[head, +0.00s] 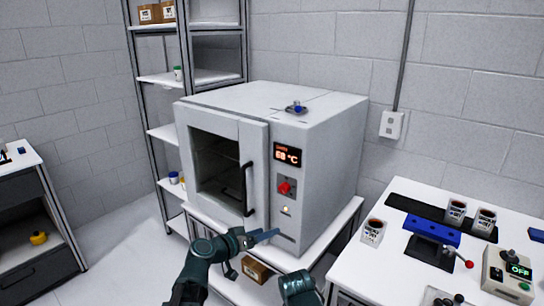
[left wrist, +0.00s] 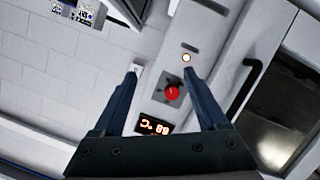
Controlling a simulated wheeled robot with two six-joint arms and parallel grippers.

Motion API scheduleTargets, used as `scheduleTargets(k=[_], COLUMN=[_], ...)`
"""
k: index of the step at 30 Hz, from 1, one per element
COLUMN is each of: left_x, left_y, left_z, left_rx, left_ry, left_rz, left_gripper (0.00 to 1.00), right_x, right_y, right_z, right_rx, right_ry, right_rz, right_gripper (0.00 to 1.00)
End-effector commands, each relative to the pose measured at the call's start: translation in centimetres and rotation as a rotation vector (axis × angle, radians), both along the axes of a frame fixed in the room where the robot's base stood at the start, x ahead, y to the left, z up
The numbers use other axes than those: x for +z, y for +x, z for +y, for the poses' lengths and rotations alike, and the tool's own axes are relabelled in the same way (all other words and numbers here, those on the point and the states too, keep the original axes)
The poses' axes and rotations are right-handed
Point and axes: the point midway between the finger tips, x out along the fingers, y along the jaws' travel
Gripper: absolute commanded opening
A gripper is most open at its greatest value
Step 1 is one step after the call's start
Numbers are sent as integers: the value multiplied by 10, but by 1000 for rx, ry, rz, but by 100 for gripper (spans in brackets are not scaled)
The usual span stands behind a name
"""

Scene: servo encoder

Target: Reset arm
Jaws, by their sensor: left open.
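My left gripper (head: 265,236) is in front of the lower front of the grey oven (head: 330,130), below its control panel. In the left wrist view my left gripper (left wrist: 160,75) is open, with its two blue fingers spread and nothing between them. Beyond the fingers that view shows the oven's red knob (left wrist: 172,92), a lit round button (left wrist: 186,58) and the red display (left wrist: 155,127). A part of my right arm (head: 300,288) shows at the bottom of the head view; its gripper cannot be seen.
The oven door with its black handle (head: 247,188) looks closed. A white table (head: 400,262) at right holds several labelled cups, a blue block (head: 432,230) and a control box (head: 508,275). A shelf rack (head: 160,130) stands behind left. A cabinet (head: 40,220) is far left.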

Motion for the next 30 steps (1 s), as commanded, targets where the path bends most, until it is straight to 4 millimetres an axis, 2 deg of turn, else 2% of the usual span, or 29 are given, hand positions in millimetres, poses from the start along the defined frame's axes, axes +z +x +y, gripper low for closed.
scheduleTargets(k=[3, 7, 10, 15, 19, 20, 21, 30], left_x=[-51, -103, -130, -155, -161, -154, -145, -110], left_y=[-40, -84, -113, -155, -183, -187, -190, -225], left_z=[-4, 15, 39, 85, 121, 115, 101, 34], left_rx=[-77, -81, -35, 97, 232, 224, 189, 23], left_ry=[149, 327, 452, 628, 749, 769, 791, 958], left_rz=[207, 459, 629, 858, 999, 1004, 996, 969], left_gripper=[75, 75, 75, 75, 75, 75, 75, 75], right_x=[0, 0, 0, 0, 0, 8, 16, 51], right_y=[0, 0, 0, 0, 0, 0, 0, 0], right_z=[0, 0, 0, 0, 0, 0, 0, 0], right_rx=[0, 0, 0, 0, 0, 0, 0, 0], right_ry=[0, 0, 0, 0, 0, 0, 0, 0], right_rz=[0, 0, 0, 0, 0, 0, 0, 0], right_gripper=[61, 61, 61, 61, 61, 61, 61, 61])
